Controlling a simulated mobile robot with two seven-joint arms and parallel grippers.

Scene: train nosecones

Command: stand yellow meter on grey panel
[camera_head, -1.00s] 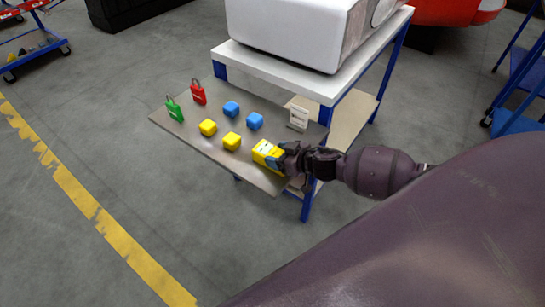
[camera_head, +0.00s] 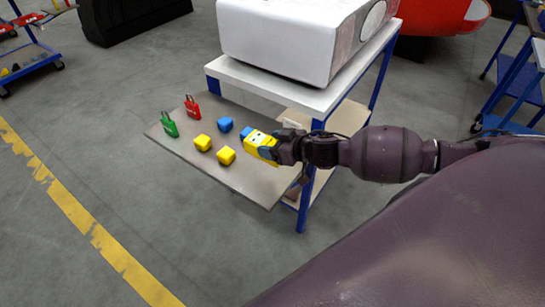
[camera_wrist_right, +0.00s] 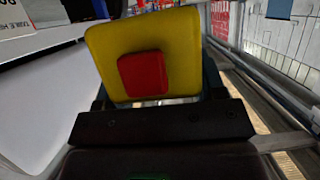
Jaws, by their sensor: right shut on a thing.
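The yellow meter (camera_head: 262,147) is held in my right gripper (camera_head: 279,149). In the right wrist view, the yellow meter's end (camera_wrist_right: 104,64) fills the space beyond the jaws and shows a red square. The gripper's fingers are mostly hidden behind the meter. My left gripper is not in view.
A small whitish object (camera_head: 291,124) is partly hidden by my gripper. A white nosecone (camera_head: 285,42) rests on the table behind. The panel's front right is clear.

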